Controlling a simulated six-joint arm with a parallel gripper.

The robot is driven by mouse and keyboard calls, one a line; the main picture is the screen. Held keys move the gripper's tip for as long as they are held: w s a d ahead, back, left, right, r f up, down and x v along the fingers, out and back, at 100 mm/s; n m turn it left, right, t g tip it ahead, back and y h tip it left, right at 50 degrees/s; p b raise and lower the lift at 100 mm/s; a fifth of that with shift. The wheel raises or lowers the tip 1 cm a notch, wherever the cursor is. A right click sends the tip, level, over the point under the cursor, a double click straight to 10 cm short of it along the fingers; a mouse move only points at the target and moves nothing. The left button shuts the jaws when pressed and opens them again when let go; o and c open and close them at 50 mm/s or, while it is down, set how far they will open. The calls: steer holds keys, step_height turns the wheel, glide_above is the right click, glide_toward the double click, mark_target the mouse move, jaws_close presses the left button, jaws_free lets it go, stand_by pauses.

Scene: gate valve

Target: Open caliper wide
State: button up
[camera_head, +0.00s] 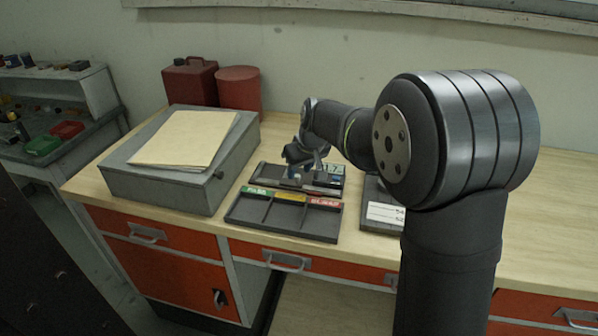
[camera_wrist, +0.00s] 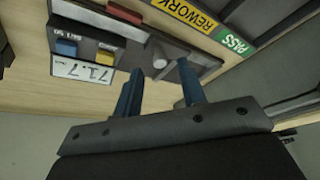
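The caliper (camera_wrist: 85,45) is a grey unit on the bench, with a lit display (camera_wrist: 82,70), a yellow button, a blue button and a red-orange one. A grey round knob (camera_wrist: 159,57) stands near its right end, with dark jaw-like pieces beside it. In the head view the caliper (camera_head: 332,169) is partly hidden by my wrist. My gripper (camera_wrist: 160,68) has two blue fingers apart, one to each side of the knob in the picture. I see no contact with it, and the depth is hard to judge. In the head view my gripper (camera_head: 299,163) is over the caliper's left part.
A sorting tray (camera_head: 238,212) with green, yellow and red labels lies in front of the caliper. A grey box (camera_head: 165,186) with a folder (camera_head: 185,138) stands to the left. A dark block with white labels (camera_head: 385,213) is to the right, partly behind my arm. Red containers (camera_head: 238,90) stand behind.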

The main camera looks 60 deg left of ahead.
steer(key=v, duration=1.5)
steer(key=shift+d+r, duration=0.2)
steer(key=shift+r, duration=0.1)
steer(key=x, duration=1.7)
steer(key=shift+a+f, duration=0.25)
steer(key=shift+s+a+r, duration=0.1)
steer(key=shift+s+a, duration=0.05)
steer(key=shift+s, duration=0.1)
steer(key=shift+w, duration=0.1)
